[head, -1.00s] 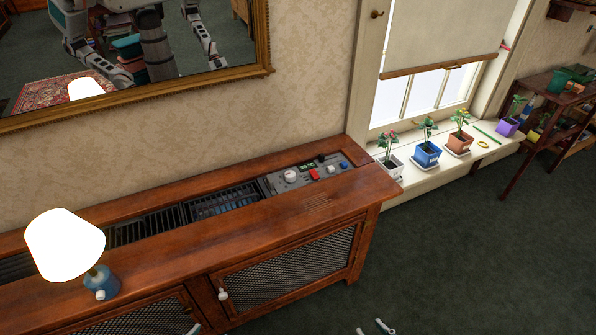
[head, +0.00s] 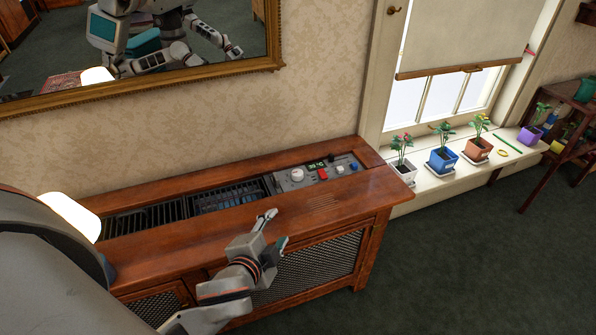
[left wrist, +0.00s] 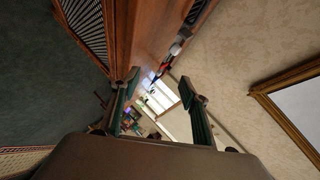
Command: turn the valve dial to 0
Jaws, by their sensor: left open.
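The valve control panel (head: 318,174) is set into the right end of the wooden radiator cabinet's top. It has a white round dial (head: 297,175), a red part (head: 322,174), a small lit display (head: 316,164) and a blue knob (head: 354,166). The dial's setting is too small to read. My left gripper (head: 273,228) is open and empty, over the cabinet's front edge, in front of and to the left of the panel. In the left wrist view its two fingers (left wrist: 160,105) are spread apart, with the panel (left wrist: 178,45) beyond them. My right gripper is not in view.
The wooden cabinet (head: 190,246) has dark grilles (head: 150,220) left of the panel. A lit lamp (head: 75,214) stands at left, partly hidden by my arm. Potted plants (head: 441,160) line the windowsill at right. A gold-framed mirror (head: 200,78) hangs above.

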